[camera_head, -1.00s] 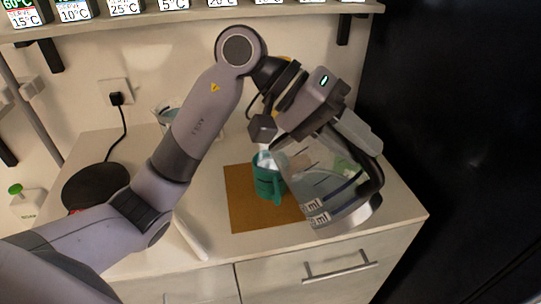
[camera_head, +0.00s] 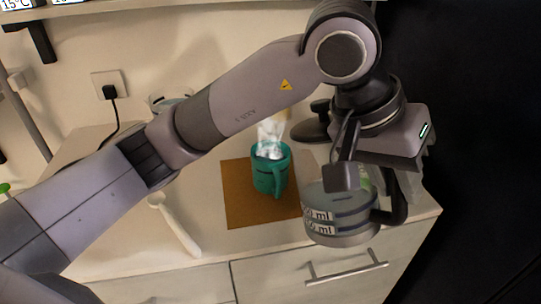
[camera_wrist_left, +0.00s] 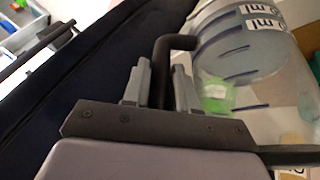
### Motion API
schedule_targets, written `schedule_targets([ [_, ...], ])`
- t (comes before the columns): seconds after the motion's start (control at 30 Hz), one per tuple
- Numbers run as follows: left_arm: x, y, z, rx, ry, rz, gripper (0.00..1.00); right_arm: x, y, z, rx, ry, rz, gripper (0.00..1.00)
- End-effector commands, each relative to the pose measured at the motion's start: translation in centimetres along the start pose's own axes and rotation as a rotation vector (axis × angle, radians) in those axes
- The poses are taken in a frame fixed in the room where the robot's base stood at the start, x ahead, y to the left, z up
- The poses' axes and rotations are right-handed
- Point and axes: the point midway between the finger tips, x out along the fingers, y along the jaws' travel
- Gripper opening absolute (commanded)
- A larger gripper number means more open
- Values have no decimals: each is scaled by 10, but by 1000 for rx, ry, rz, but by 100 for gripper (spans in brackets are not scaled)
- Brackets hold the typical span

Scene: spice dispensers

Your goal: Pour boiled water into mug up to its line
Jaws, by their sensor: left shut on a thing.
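The green mug (camera_head: 270,174) stands upright on a brown mat (camera_head: 240,205), with white steam (camera_head: 270,135) above it. Its water level cannot be read. My left gripper (camera_head: 384,186) is shut on the black handle of a clear glass kettle (camera_head: 338,216), held nearly upright to the right of the mug, apart from it. The kettle has dark level lines and "ml" labels. In the left wrist view, the fingers (camera_wrist_left: 161,88) close around the handle, and the kettle glass (camera_wrist_left: 240,62) shows at right. My right gripper is not in view.
A white spoon (camera_head: 176,226) lies on the counter left of the mat. A glass vessel (camera_head: 168,102) stands at the back, partly behind my arm. A wall socket (camera_head: 109,86) has a black plug. Drawers (camera_head: 330,272) are below the front edge; a dark panel (camera_head: 480,130) is at right.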

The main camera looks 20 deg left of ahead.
Motion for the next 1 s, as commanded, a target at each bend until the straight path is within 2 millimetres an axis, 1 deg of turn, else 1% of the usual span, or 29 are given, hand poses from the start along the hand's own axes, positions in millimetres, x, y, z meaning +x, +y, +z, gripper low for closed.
schedule_targets([
  [0.03,4,3,1,19,8,-29,0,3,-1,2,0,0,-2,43],
  [0.27,25,9,9,78,8,-175,0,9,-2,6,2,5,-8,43],
  [0.43,39,8,15,115,9,-275,0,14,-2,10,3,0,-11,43],
  [0.6,49,8,19,142,8,-343,0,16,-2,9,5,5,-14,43],
  [0.8,50,9,20,154,9,-377,0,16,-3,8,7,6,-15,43],
  [0.87,48,10,18,155,9,-380,0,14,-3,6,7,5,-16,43],
  [1.0,36,15,13,154,9,-380,0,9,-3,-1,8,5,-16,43],
])
